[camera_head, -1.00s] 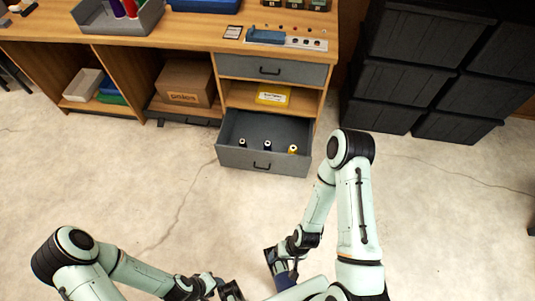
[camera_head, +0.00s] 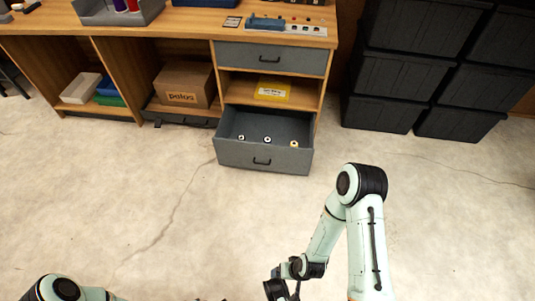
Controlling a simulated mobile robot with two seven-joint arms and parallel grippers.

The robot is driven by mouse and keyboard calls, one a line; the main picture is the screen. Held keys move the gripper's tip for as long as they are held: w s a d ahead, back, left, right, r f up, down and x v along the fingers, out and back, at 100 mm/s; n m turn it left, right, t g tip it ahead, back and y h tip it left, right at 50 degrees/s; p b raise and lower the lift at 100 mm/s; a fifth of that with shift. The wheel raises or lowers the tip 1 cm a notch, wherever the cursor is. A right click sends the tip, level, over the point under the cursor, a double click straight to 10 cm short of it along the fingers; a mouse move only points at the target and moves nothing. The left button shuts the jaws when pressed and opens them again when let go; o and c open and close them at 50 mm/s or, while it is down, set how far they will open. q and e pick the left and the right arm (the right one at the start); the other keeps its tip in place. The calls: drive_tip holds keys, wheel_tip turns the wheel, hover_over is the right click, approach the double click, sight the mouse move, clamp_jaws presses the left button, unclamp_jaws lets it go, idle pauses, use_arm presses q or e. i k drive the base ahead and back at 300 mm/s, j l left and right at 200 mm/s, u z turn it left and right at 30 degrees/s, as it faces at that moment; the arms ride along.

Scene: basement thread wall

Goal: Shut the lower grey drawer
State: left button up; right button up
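The lower grey drawer (camera_head: 263,155) is pulled out of the wooden workbench (camera_head: 190,42), near the floor. Its front has a dark handle (camera_head: 261,161), and several small spools (camera_head: 267,139) stand inside. My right gripper (camera_head: 275,291) is at the bottom edge of the view, below and apart from the drawer; its fingertips are cut off or too small to read. My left arm shows only at the bottom left, and its gripper is not clearly visible.
The upper grey drawer (camera_head: 271,59) is shut, with a yellow box (camera_head: 272,91) on the open shelf below it. A cardboard box (camera_head: 184,85) stands on the lower shelf. Black stacked crates (camera_head: 400,82) stand to the right. The floor before the drawer is clear.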

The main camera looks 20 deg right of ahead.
sight(283, 126)
drive_tip(key=i, duration=1)
